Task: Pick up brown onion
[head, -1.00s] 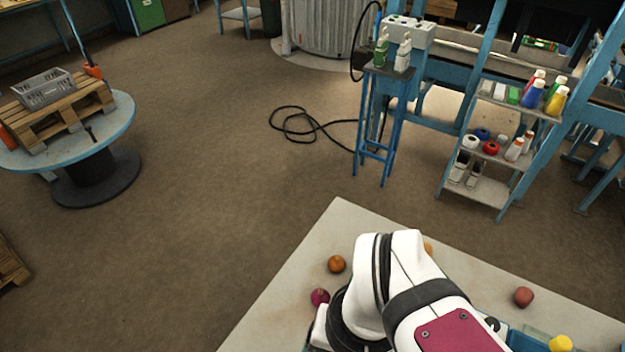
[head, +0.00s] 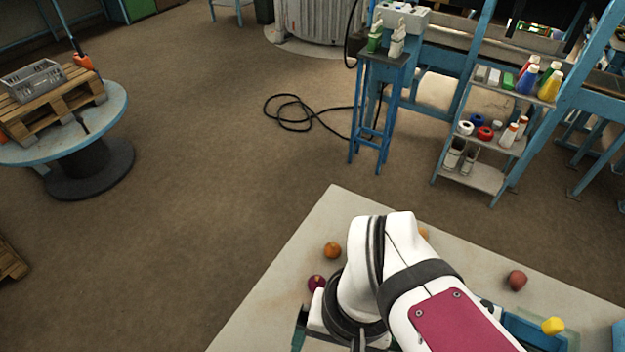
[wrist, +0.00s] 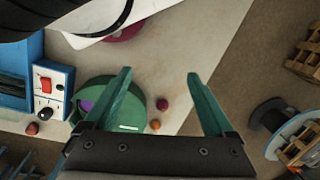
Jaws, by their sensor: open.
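A round orange-brown item (head: 332,250), which looks like the brown onion, lies on the pale table. It appears small in the wrist view (wrist: 155,125), between my fingers in the picture but well beyond them. A purple-red round item (head: 316,283) lies close to it, also in the wrist view (wrist: 162,103). Another orange item (head: 424,232) is mostly hidden behind my arm, so I cannot be sure which is the onion. My gripper (wrist: 160,75) has two green fingers wide apart, with nothing between them. In the head view my arm hides most of it.
A reddish round item (head: 517,280) and a yellow item (head: 553,326) lie to the right. A green round object (wrist: 92,88) is partly behind my left finger in the wrist view. A blue box with switches (wrist: 50,85) stands at the left. The table's far-left area is bare.

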